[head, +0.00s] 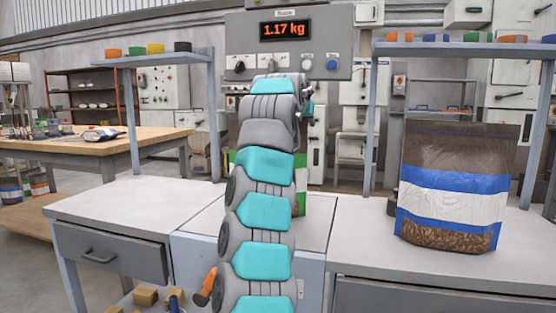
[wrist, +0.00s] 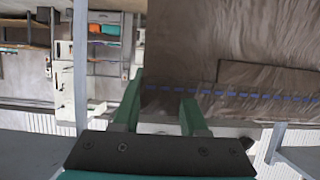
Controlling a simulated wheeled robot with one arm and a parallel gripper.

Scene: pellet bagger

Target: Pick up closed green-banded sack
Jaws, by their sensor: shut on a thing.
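The green-banded sack (head: 301,184) stands on the bench in the middle of the head view, mostly hidden behind my arm; only strips of its green and pale side show. In the wrist view a brown sack (wrist: 230,45) fills the upper right, with a blue dashed line of stitching along its edge. My gripper (wrist: 162,90) is at this stitched edge, its two green fingers either side of it, shut on the sack. The gripper is hidden behind my arm in the head view.
A blue-and-white banded sack of pellets (head: 452,195) stands on the right bench. A grey panel with a display (head: 287,29) reading 1.17 kg is above my arm. The left bench top (head: 135,212) is clear. Shelf posts (head: 372,125) stand on both sides.

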